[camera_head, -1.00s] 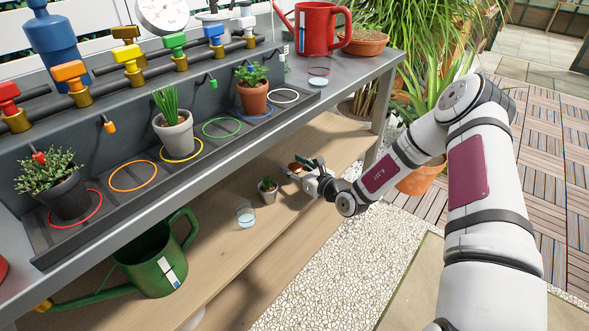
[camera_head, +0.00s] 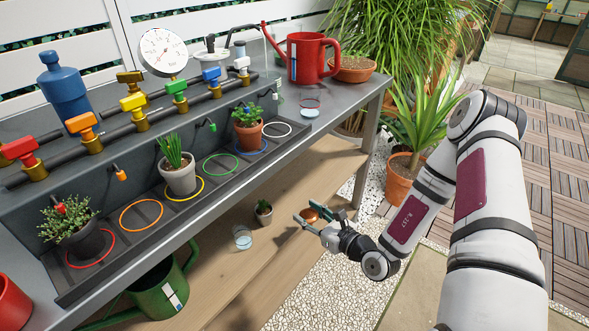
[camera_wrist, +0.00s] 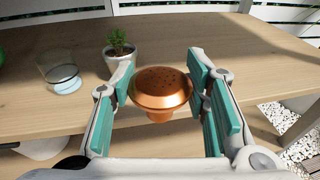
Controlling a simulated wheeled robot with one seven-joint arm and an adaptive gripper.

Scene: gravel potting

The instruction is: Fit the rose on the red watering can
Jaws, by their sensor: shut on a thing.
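The red watering can (camera_head: 312,58) stands upright at the far right end of the bench top, its bare spout pointing up and left in the head view. My gripper (camera_head: 318,212) is above the front edge of the lower wooden shelf, well below and in front of the can. It is shut on the copper-coloured rose (camera_wrist: 160,90). In the wrist view the rose sits between the teal finger pads, its domed, perforated face up and its narrow neck down. The rose (camera_head: 311,214) also shows small between the fingers in the head view.
The bench edge overhangs this shelf. A terracotta bowl (camera_head: 353,70) stands right of the red can. A green watering can (camera_head: 163,291) is at lower left.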

